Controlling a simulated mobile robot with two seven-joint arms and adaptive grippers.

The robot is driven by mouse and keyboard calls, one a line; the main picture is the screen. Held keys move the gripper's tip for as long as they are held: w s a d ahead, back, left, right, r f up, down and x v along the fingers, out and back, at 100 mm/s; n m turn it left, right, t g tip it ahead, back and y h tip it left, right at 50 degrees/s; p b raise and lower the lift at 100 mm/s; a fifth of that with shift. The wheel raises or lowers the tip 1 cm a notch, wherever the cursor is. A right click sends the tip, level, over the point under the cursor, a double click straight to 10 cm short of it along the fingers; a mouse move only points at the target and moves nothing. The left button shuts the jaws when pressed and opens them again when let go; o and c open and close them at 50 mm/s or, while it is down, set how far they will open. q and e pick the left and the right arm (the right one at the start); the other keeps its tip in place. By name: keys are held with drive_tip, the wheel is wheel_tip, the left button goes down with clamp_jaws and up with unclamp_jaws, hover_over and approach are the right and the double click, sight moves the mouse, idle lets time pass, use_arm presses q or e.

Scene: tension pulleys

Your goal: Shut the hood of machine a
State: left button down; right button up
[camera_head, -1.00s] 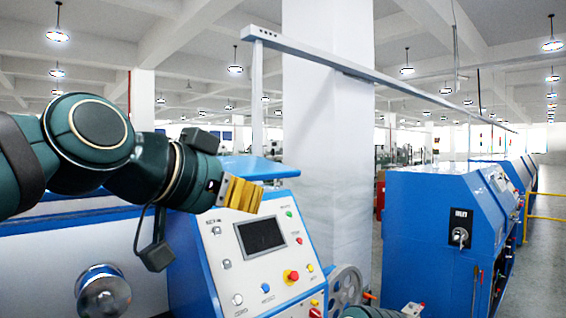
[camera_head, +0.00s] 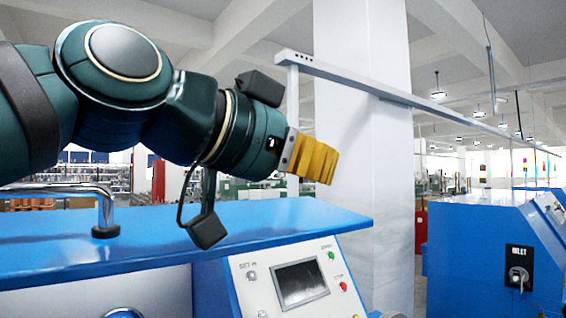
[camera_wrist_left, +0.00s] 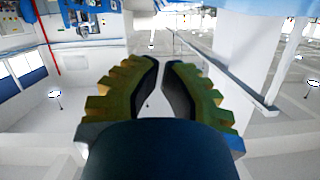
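The near machine has a flat blue top (camera_head: 300,217) in the head view, probably its hood, with a chrome handle (camera_head: 105,212) at left. Whether this is machine a, and whether the hood is open, I cannot tell. A console with a small screen (camera_head: 300,284) stands under its right end. My left gripper (camera_head: 328,162) is above the blue top in the picture, pointing right, with nothing held. In the left wrist view its ribbed yellow fingers (camera_wrist_left: 161,64) nearly meet at the tips, with only a thin gap. My right gripper is not in view.
A white pillar (camera_head: 362,100) stands behind my left gripper. A grey overhead beam (camera_head: 400,98) runs past it. Another blue machine (camera_head: 475,250) stands at the right, with a gap between it and the near machine.

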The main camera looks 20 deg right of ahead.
use_arm(q)
drive_tip(key=w+d+f, duration=0.3)
drive_tip(key=d+f, duration=0.2)
drive_tip(key=shift+w+d+f, duration=0.35)
